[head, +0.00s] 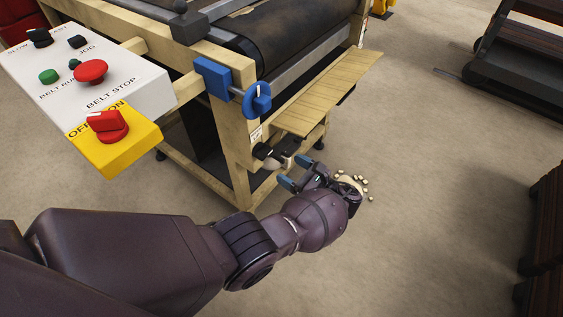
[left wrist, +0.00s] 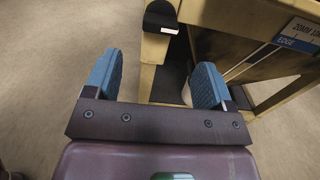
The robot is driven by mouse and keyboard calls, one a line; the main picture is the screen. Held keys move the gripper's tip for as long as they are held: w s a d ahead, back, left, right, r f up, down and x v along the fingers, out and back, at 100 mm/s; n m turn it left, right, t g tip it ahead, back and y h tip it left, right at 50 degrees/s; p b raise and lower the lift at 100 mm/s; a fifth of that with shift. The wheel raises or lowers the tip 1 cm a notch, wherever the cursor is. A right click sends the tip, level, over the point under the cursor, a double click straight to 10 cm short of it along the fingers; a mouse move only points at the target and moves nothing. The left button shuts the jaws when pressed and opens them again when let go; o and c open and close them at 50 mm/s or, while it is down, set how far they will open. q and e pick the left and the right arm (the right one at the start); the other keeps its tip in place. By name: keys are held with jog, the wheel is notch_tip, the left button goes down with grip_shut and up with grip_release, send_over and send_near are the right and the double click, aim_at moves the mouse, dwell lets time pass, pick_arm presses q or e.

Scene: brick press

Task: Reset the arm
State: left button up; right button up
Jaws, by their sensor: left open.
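My left arm (head: 320,218) reaches in from the left in the head view, over the floor in front of the machine. Its gripper (head: 295,172) is near the lower front corner of the machine frame, below the wooden side board (head: 325,95). In the left wrist view the two blue fingers of the left gripper (left wrist: 155,80) stand wide apart, with nothing held between them. A black fitting (left wrist: 160,20) on the machine frame shows beyond the fingers. My right gripper is not in view.
The belt machine (head: 240,130) stands at the upper middle, with a blue knob (head: 257,98) on its corner. A control box (head: 90,75) with buttons and a red switch (head: 107,126) juts out at left. Small pale pieces (head: 366,181) lie beyond my wrist.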

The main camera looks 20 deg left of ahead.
pick_arm(q)
jog(key=shift+s+d, duration=0.15)
jog(key=shift+d, duration=0.25)
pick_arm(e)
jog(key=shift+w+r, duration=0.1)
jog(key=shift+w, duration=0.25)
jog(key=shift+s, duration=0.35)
